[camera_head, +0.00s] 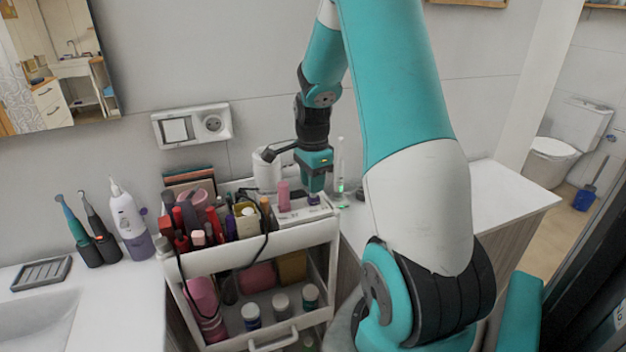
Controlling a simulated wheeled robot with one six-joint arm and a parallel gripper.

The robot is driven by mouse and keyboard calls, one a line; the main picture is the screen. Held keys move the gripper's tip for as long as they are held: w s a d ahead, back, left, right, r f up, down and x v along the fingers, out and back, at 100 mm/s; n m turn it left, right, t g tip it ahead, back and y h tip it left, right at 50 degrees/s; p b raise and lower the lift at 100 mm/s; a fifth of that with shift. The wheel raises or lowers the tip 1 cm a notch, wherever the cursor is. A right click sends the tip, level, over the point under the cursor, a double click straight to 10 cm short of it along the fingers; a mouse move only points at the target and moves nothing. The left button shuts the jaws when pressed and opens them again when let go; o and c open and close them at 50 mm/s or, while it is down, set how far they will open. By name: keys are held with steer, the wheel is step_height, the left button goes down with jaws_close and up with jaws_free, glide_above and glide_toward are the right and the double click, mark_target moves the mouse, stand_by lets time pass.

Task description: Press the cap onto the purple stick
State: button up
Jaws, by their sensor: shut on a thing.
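My gripper (315,184) points straight down over the right end of a white holder (300,214) on the cart's top. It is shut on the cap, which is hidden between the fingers. The purple stick (314,199) stands in the holder directly below the fingertips, and only a small purple part shows. I cannot tell whether the cap touches the stick. A pink stick (284,196) stands upright in the same holder, to the left of my gripper.
The white cart (262,247) is crowded with cosmetics on its left side. A white cup (266,170) with a dark hair tool stands behind the holder. A toothbrush (340,165) stands close to the right. The counter (500,200) farther right is mostly clear.

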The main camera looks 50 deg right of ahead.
steer(key=shift+f+b, duration=0.35)
steer(key=shift+f, duration=0.35)
stand_by(0.6)
steer(key=o, duration=1.4)
steer(key=shift+o, duration=0.2)
steer(key=shift+r, duration=0.15)
steer(key=shift+r+p, duration=3.4)
steer(key=shift+r, duration=0.55)
steer(key=shift+f, duration=0.1)
jaws_close()
